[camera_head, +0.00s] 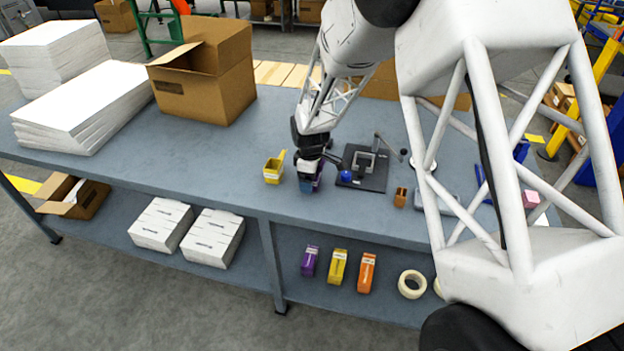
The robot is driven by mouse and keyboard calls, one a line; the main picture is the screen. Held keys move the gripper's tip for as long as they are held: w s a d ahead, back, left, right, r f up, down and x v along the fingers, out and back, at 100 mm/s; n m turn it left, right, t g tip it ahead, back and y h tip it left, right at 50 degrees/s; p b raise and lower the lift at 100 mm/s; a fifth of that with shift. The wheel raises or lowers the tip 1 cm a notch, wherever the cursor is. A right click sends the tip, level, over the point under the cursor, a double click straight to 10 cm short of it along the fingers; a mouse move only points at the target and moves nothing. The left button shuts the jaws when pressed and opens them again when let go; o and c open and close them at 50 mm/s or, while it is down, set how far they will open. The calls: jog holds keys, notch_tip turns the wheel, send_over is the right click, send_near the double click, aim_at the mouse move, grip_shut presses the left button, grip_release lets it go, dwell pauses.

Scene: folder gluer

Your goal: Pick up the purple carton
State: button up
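My gripper (308,179) points down at the worktop, right of a small yellow open carton (273,171). A small purple thing (319,183), perhaps a purple carton, shows beside the gripper's right side, mostly hidden by it. A teal patch (305,186) shows at the fingertips, and I cannot tell whether it is part of the gripper or an object. Whether the fingers are open, or touch the purple thing, is too small to see. Another purple carton (309,261) stands on the lower shelf, left of a yellow carton (338,266) and an orange carton (366,272).
A dark fixture (366,168) with a lever and blue knob stands close right of my gripper. A small brown holder (400,197) is further right. A large cardboard box (205,75) and paper stacks (85,105) fill the left. The worktop between box and yellow carton is clear.

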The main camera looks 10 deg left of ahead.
jog(key=c, duration=1)
jog(key=shift+r, duration=0.2)
jog(key=shift+r, duration=0.45)
jog(key=shift+s+d+r, duration=0.1)
jog(key=shift+s+r, duration=0.1)
jog(key=shift+r, duration=0.4)
jog(key=shift+s+d+r, duration=0.1)
jog(key=shift+s+r, duration=0.05)
jog(key=shift+r, duration=0.45)
jog(key=s+d, duration=0.2)
jog(key=s, duration=0.2)
jog(key=s+d+r, duration=0.1)
jog(key=s+d, duration=0.2)
jog(key=s, duration=0.2)
jog(key=s+d, duration=0.2)
jog(key=s, duration=0.2)
jog(key=shift+s+d+r, duration=0.15)
